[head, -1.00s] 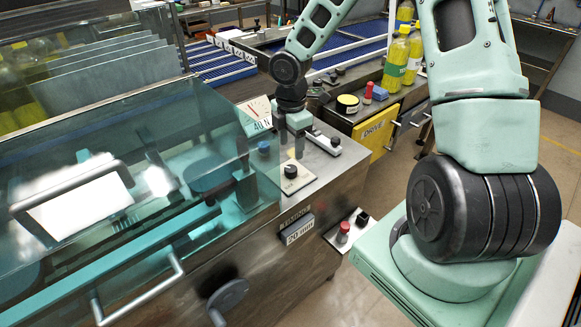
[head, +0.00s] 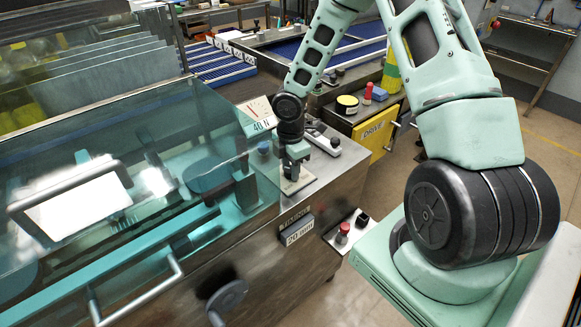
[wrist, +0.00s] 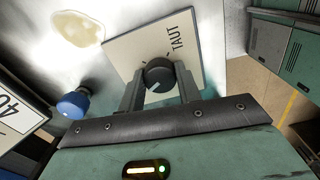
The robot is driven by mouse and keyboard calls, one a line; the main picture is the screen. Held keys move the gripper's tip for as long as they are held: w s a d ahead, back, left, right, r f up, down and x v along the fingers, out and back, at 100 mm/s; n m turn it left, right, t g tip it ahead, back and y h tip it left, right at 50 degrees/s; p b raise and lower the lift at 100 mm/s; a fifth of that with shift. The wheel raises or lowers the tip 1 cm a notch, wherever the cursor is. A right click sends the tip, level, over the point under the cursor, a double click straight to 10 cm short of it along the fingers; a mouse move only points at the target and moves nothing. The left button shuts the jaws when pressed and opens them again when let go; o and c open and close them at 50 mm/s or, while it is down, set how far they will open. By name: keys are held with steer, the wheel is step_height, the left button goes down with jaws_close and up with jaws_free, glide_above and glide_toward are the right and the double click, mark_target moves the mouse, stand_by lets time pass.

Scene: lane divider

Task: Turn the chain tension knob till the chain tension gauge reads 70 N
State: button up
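The chain tension knob (wrist: 159,75) is black with a pale pointer line and sits on a cream plate marked TAUT (wrist: 188,45). The plate (head: 297,184) shows in the head view, where my gripper (head: 291,168) hides the knob. In the wrist view my gripper (wrist: 160,85) has one finger on each side of the knob. The fingers are apart; I cannot see firm contact with the knob. The chain tension gauge (head: 257,112) is a white tilted panel with a red needle and reads 40 N.
A blue knob (wrist: 73,103) stands left of the plate.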

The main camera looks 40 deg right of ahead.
steer(key=shift+c, duration=0.9)
steer(key=m, duration=0.4)
steer(key=shift+b, duration=0.4)
steer(key=m, duration=0.3)
steer(key=shift+m+b, duration=0.3)
steer(key=m, duration=0.4)
steer(key=shift+b, duration=0.4)
steer(key=shift+m+b, duration=0.3)
steer(key=shift+m, duration=1.8)
